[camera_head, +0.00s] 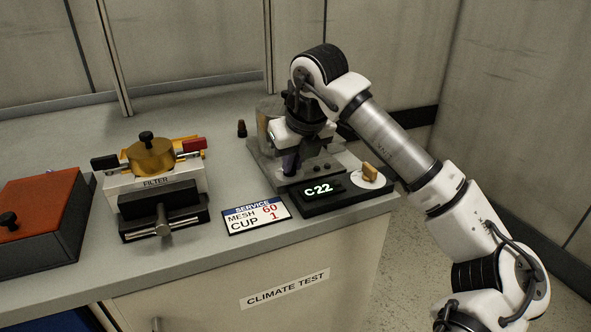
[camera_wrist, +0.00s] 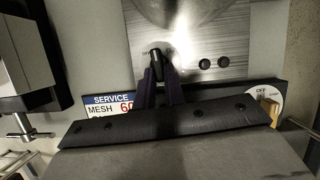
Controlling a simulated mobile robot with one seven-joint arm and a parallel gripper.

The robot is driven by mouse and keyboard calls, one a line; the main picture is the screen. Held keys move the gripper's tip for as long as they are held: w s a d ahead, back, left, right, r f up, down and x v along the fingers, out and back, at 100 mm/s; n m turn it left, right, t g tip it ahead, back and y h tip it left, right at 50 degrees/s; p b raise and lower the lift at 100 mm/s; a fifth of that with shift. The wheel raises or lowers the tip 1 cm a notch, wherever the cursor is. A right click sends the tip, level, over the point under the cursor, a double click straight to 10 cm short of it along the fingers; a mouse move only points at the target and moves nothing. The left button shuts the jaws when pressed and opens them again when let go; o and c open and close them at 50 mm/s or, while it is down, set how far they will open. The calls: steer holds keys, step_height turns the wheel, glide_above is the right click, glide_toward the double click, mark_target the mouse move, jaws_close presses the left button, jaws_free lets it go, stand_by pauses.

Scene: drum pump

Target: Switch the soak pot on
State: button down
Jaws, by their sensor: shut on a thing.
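The soak pot unit (camera_head: 268,177) stands at the counter's right end, with a metal cylinder partly hidden behind my gripper.
A filter press (camera_head: 155,185) with a brass lid stands left of the pot unit. A service card (camera_head: 256,215) reads MESH 60, CUP 1. A dark box with a red top (camera_head: 45,205) is at far left.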

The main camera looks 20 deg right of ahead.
steer(key=m+h+b, duration=0.1)
steer(key=m, duration=0.1)
steer(key=a+m+h+b, duration=0.1)
steer(key=m+b, duration=0.1)
steer(key=m, duration=0.1)
steer(key=shift+f+m+b, duration=0.15)
steer(key=shift+m+b, duration=0.15)
steer(key=shift+w+a+m+g+h+b, duration=0.15)
steer(key=shift+m+g+h+b, duration=0.25)
steer(key=shift+m, duration=0.7)
steer(key=shift+w+a+m+g+h+b, duration=0.1)
steer(key=shift+m+g+h+b, duration=0.1)
steer(key=shift+m+h+b, duration=0.65)
steer(key=shift+m+y, duration=0.35)
steer(key=shift+y, duration=0.1)
steer(key=c, duration=1.5)
jaws_free()
steer(key=shift+r, duration=0.2)
